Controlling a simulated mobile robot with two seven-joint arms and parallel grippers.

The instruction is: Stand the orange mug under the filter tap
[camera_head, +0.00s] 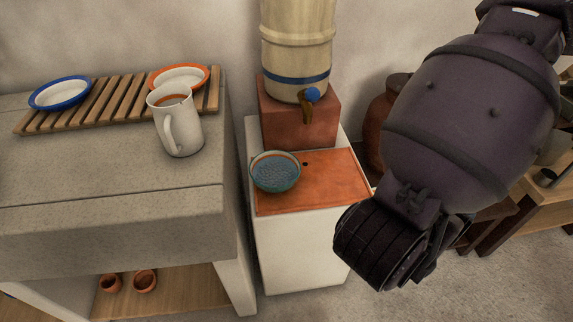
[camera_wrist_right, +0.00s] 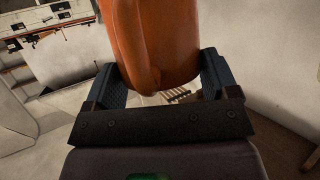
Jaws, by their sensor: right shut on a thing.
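In the right wrist view the orange mug (camera_wrist_right: 155,40) sits between the two fingers of my right gripper (camera_wrist_right: 162,72), which is shut on it. A handle-like ridge on the mug faces the camera; its rim is out of view. In the head view my right arm is at the right, and it hides the gripper fingers and the mug. The filter tap (camera_head: 307,105), with a blue knob, is low on the front of a cream water filter (camera_head: 297,45). A teal bowl (camera_head: 275,172) stands on the orange tray (camera_head: 330,182) below the tap. My left gripper is not in view.
The filter stands on a red-brown block (camera_head: 285,118) on a white stand (camera_head: 295,245). The tray's right part is clear. Left, a stone counter (camera_head: 90,185) holds a white mug (camera_head: 182,130) and a slatted rack (camera_head: 125,103) with two dishes. A brown jar (camera_head: 378,125) stands right.

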